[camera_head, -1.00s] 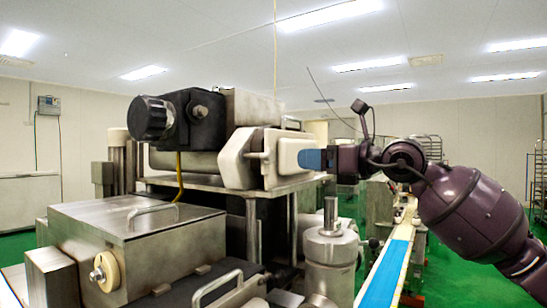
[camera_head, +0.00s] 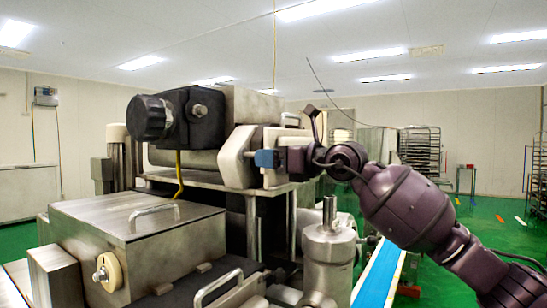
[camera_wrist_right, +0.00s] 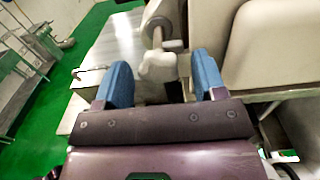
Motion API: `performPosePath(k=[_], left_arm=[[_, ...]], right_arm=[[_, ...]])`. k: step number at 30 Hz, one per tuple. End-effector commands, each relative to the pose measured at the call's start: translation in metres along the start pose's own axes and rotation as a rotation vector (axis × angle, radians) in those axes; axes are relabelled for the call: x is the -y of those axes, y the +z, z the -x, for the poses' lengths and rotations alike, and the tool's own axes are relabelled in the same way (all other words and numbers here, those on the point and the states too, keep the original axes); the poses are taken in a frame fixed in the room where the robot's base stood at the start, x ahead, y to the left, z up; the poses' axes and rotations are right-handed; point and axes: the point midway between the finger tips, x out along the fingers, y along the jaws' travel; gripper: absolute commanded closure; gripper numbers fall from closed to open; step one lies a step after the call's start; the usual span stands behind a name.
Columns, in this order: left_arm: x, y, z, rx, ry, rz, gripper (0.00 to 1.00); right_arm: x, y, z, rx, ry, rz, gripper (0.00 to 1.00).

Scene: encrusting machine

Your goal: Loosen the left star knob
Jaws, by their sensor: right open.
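A pale star knob (camera_wrist_right: 157,66) on a metal rod shows in the right wrist view, between and just beyond my blue fingertips. My right gripper (camera_wrist_right: 162,72) is open, with one finger on each side of the knob and a gap to it. In the head view my right gripper (camera_head: 266,158) is at the front of the machine's upper block, and its blue finger hides the knob there. I cannot tell whether a finger touches the knob. My left gripper is not in view.
The pale housing (camera_head: 238,158) is close beside my right gripper. A black knob (camera_head: 147,117) sits at the upper left and a steel cover (camera_head: 135,225) with a handle below. A blue conveyor belt (camera_head: 382,272) runs under my right arm.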

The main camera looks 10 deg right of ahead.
Motion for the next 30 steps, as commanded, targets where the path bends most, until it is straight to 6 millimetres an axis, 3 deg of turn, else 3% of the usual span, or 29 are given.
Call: performPosePath(k=[1, 11, 20, 30], left_arm=[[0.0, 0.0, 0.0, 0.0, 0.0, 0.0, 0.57], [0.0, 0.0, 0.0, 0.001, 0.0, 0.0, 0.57], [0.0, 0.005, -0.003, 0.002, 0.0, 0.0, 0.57], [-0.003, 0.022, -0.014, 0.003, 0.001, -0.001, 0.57]], right_arm=[[0.0, 0.0, 0.0, 0.0, 0.0, 0.0, 0.36], [0.0, 0.0, 0.0, 0.0, 0.0, 0.0, 0.85], [0.0, -0.001, 0.0, 0.001, 0.0, 0.04, 0.85], [0.001, -0.003, 0.0, 0.001, 0.0, 0.262, 0.85]])
